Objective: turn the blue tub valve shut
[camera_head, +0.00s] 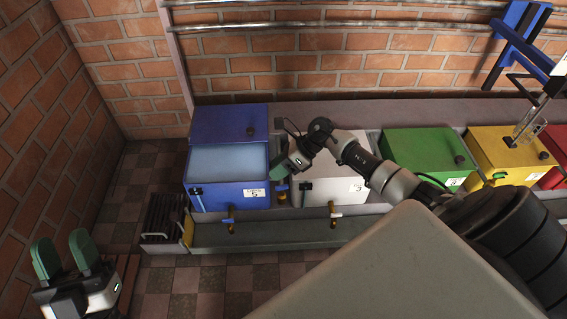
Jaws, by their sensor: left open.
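The blue tub (229,195) stands at the left end of a row of tubs, its front labelled 5. Its top shows a pale blue surface. My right gripper (277,171) is beside the tub's upper right edge, above a small blue and brass piece (282,190). Whether it touches anything, and its jaw gap, cannot be told. My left gripper (67,255) is open and empty at lower left, far from the tub.
A white tub (328,191), green tub (424,152), yellow tub (503,154) and red tub (557,143) stand to the right. A grey trough (275,239) runs along the front. A dark grate (160,218) lies left.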

